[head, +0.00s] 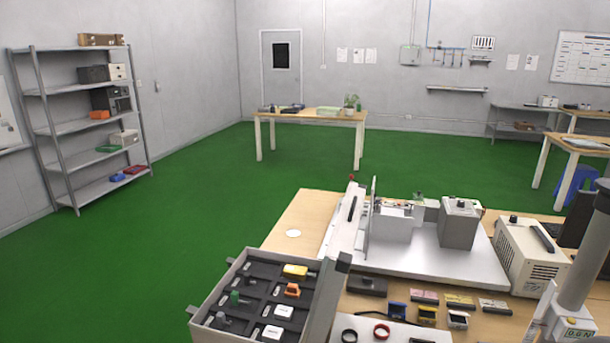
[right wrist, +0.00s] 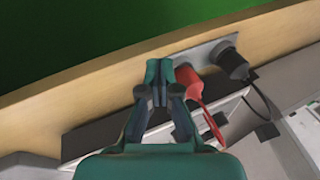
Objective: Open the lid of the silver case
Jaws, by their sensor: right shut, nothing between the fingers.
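In the head view, an open grey case or tray (head: 324,303) with a black compartmented inside stands at the front left of the wooden bench. It holds small yellow, orange, white and green items. I cannot tell for sure whether this is the silver case, and no closed lid shows on it. In the right wrist view my right gripper (right wrist: 158,72) has its teal fingers shut together with nothing between them. It is just left of a red plug (right wrist: 188,80), near the wooden edge. The silver case cannot be made out in that view. My left gripper is not in view.
A pale plate (head: 430,262) with grey blocks lies across the bench (head: 300,212). A beige instrument (head: 522,262) stands to its right. Small coloured boxes and rings lie in front. In the right wrist view a black plug (right wrist: 231,66) stands beside the red one.

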